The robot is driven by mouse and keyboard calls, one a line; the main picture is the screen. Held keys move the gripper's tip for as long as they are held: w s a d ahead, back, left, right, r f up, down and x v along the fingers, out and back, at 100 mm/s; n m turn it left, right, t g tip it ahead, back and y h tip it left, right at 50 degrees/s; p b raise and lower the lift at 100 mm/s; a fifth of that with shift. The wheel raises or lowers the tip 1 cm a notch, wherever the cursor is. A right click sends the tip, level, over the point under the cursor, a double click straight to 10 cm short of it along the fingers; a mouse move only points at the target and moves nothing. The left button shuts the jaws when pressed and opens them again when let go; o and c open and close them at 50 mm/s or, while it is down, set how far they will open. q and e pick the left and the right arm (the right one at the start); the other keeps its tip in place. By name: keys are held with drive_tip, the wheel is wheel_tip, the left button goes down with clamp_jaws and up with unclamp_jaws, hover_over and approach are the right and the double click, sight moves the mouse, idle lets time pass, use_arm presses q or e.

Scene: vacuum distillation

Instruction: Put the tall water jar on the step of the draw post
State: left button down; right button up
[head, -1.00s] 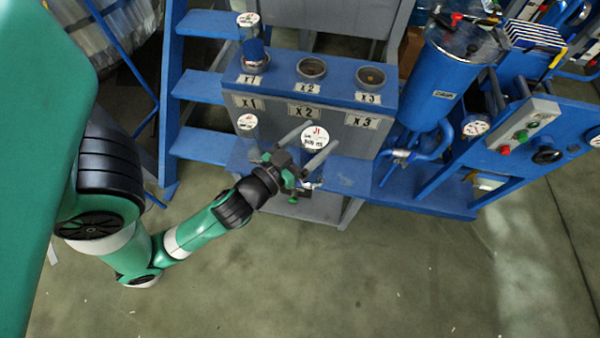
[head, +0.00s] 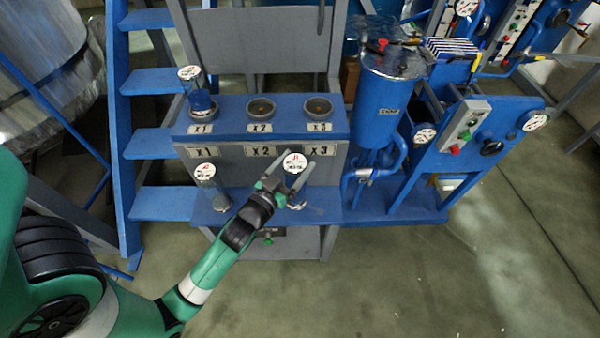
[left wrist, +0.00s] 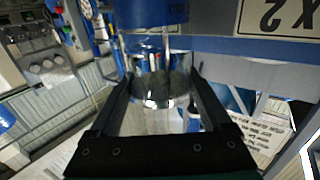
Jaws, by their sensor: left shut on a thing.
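A second jar (head: 207,185) with grey contents stands on the step to the left. My right gripper is out of view.
The X2 hole (head: 261,109) and X3 hole (head: 318,108) are empty. Blue stairs (head: 150,143) stand left; a blue vessel (head: 378,112) and control panel stand right.

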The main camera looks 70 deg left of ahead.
use_arm(q)
drive_tip(key=f, duration=0.1)
drive_tip(key=w+a+f+b, duration=0.1)
drive_tip(key=shift+w+a+f, duration=0.2)
drive_tip(key=shift+f, duration=0.15)
drive_tip(key=shift+w+a+f, duration=0.2)
drive_tip(key=shift+w+f, duration=0.05)
drive_tip(key=shift+w, duration=0.05)
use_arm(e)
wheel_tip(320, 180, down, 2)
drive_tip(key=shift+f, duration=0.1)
use_arm(q)
wheel_tip(320, 180, down, 4)
drive_tip(key=b, duration=0.2)
drive_tip(key=shift+w+a+r+b, duration=0.1)
drive_tip(key=shift+r+b, duration=0.15)
drive_tip(key=shift+b, duration=0.1)
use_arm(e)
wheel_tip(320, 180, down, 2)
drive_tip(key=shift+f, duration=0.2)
use_arm(q)
drive_tip(key=shift+f, duration=0.15)
unclamp_jaws()
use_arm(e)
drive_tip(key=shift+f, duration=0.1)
